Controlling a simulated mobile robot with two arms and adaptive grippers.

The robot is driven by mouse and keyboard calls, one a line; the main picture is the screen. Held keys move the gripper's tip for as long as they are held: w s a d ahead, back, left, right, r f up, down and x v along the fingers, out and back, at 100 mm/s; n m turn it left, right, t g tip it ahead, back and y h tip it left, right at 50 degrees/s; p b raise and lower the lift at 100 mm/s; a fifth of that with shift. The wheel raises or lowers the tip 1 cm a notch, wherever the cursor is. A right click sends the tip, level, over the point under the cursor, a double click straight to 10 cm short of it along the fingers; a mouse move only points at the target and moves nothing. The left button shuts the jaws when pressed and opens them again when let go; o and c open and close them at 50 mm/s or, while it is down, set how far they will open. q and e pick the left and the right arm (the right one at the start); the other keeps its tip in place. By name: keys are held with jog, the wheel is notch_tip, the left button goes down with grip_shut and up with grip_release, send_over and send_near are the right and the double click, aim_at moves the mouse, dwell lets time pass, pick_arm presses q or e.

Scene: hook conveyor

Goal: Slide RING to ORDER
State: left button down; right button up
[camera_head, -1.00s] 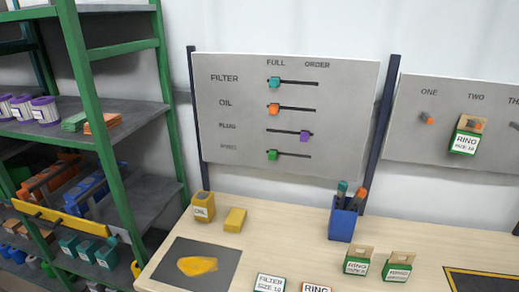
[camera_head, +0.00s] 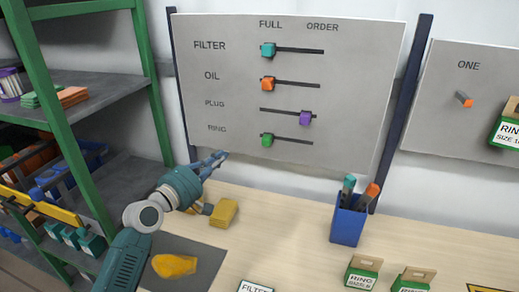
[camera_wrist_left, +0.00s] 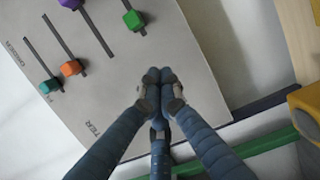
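The green RING slider (camera_head: 267,141) sits at the left, FULL end of its slot, the lowest one on the grey board (camera_head: 360,100). It also shows in the left wrist view (camera_wrist_left: 133,20). My left gripper (camera_head: 220,156) is below and left of the green slider, near the board's lower left edge, apart from the slider. Its fingertips are together and empty in the left wrist view (camera_wrist_left: 159,75). My right gripper is not in view.
The teal (camera_head: 268,49) and orange (camera_head: 267,84) sliders sit at the FULL end, the purple one (camera_head: 305,118) at the ORDER end. A yellow box (camera_head: 223,212) stands under my gripper. A blue pen cup (camera_head: 347,222) stands on the table to the right. Green shelving (camera_head: 150,80) is at left.

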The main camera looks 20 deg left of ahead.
aim_at(267, 140)
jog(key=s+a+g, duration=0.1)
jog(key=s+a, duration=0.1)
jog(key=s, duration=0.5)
pick_arm(q)
jog(key=x, duration=0.3)
jog(key=p+x, duration=0.1)
jog(key=x, duration=0.2)
jog(key=p+x, duration=0.1)
jog(key=x, duration=0.3)
jog(key=shift+s+d+r, duration=0.1)
jog(key=shift+d+r, duration=0.1)
jog(key=shift+r, duration=0.05)
jog(key=shift+s+d+p, duration=0.15)
jog(key=shift+d+p, duration=0.9)
jog(key=shift+d, duration=0.05)
jog(key=shift+s+d, duration=0.2)
jog(key=shift+d, duration=0.4)
jog(key=shift+w+f, duration=0.1)
jog(key=shift+f, duration=0.05)
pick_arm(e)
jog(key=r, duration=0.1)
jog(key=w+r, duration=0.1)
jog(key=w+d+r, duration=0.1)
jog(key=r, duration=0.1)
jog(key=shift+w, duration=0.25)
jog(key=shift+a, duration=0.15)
